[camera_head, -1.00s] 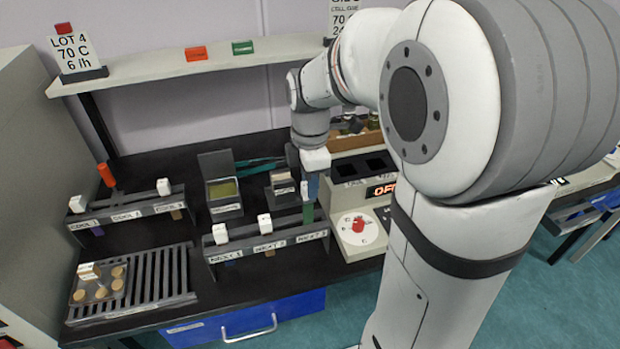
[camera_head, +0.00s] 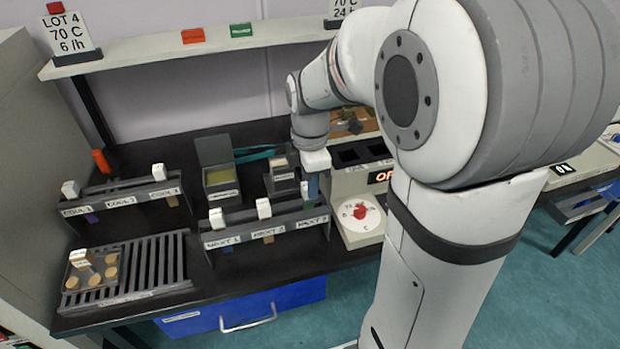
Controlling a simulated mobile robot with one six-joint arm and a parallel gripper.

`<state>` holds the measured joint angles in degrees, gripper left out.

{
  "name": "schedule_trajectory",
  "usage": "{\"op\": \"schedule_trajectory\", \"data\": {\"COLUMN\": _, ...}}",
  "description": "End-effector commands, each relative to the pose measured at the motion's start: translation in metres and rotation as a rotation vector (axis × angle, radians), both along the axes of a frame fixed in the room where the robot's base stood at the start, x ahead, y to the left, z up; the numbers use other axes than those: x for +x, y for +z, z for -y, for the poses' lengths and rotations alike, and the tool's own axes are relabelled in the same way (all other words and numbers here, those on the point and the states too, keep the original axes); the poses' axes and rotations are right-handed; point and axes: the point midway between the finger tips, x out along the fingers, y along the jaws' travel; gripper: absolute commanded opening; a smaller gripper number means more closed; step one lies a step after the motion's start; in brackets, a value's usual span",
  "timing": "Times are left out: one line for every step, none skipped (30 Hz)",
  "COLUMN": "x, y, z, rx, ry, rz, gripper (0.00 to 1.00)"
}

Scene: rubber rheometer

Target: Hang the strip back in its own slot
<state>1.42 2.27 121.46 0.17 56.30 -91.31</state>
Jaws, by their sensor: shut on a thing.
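My gripper (camera_head: 312,186) points down over the right end of the front rack (camera_head: 240,227), at the slot labelled NEXT 3. It is shut on the white head of a strip (camera_head: 304,190). The strip's lower part is mostly hidden by the rack; I cannot tell whether it is seated. White-headed strips stand at NEXT 1 (camera_head: 216,218) and NEXT 2 (camera_head: 264,208). The rear rack (camera_head: 129,195) has white-headed strips at COOL 1 (camera_head: 70,189) and COOL 3 (camera_head: 159,172); COOL 2 shows no head.
A dial device (camera_head: 358,215) with a red knob stands right of the front rack. An open box (camera_head: 221,180) and a small block (camera_head: 283,176) stand behind it. A slotted grate (camera_head: 150,262) bears a tray of round tan pieces. The shelf (camera_head: 190,48) runs above.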

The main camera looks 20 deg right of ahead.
Motion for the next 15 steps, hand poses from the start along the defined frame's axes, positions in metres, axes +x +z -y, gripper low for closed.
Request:
{"op": "schedule_trajectory", "data": {"x": 0.000, "y": -0.005, "z": 0.000, "rx": 0.000, "ry": 0.000, "rz": 0.000, "gripper": 0.04}}
{"op": "schedule_trajectory", "data": {"x": 0.000, "y": -0.006, "z": 0.000, "rx": 0.000, "ry": 0.000, "rz": 0.000, "gripper": 0.04}}
{"op": "schedule_trajectory", "data": {"x": 0.000, "y": -0.008, "z": 0.000, "rx": 0.000, "ry": 0.000, "rz": 0.000, "gripper": 0.04}}
{"op": "schedule_trajectory", "data": {"x": 0.000, "y": -0.010, "z": 0.000, "rx": 0.000, "ry": 0.000, "rz": 0.000, "gripper": 0.04}}
{"op": "schedule_trajectory", "data": {"x": 0.000, "y": -0.011, "z": 0.000, "rx": 0.000, "ry": 0.000, "rz": 0.000, "gripper": 0.04}}
{"op": "schedule_trajectory", "data": {"x": 0.000, "y": -0.013, "z": 0.000, "rx": 0.000, "ry": 0.000, "rz": 0.000, "gripper": 0.04}}
{"op": "schedule_trajectory", "data": {"x": 0.000, "y": -0.015, "z": 0.000, "rx": 0.000, "ry": 0.000, "rz": 0.000, "gripper": 0.04}}
{"op": "schedule_trajectory", "data": {"x": 0.000, "y": -0.016, "z": 0.000, "rx": 0.000, "ry": 0.000, "rz": 0.001, "gripper": 0.04}}
{"op": "schedule_trajectory", "data": {"x": 0.000, "y": -0.018, "z": 0.000, "rx": 0.000, "ry": 0.000, "rz": 0.001, "gripper": 0.04}}
{"op": "schedule_trajectory", "data": {"x": 0.000, "y": -0.020, "z": 0.000, "rx": 0.000, "ry": 0.000, "rz": 0.001, "gripper": 0.04}}
{"op": "schedule_trajectory", "data": {"x": 0.000, "y": -0.021, "z": 0.000, "rx": 0.000, "ry": 0.000, "rz": 0.001, "gripper": 0.04}}
{"op": "schedule_trajectory", "data": {"x": 0.000, "y": -0.023, "z": 0.000, "rx": 0.000, "ry": 0.000, "rz": 0.000, "gripper": 0.04}}
{"op": "schedule_trajectory", "data": {"x": 0.000, "y": -0.025, "z": 0.000, "rx": 0.000, "ry": 0.000, "rz": 0.000, "gripper": 0.04}}
{"op": "schedule_trajectory", "data": {"x": 0.000, "y": -0.026, "z": 0.000, "rx": 0.000, "ry": 0.000, "rz": 0.000, "gripper": 0.04}}
{"op": "schedule_trajectory", "data": {"x": 0.000, "y": -0.027, "z": 0.000, "rx": 0.000, "ry": 0.000, "rz": 0.000, "gripper": 0.04}}
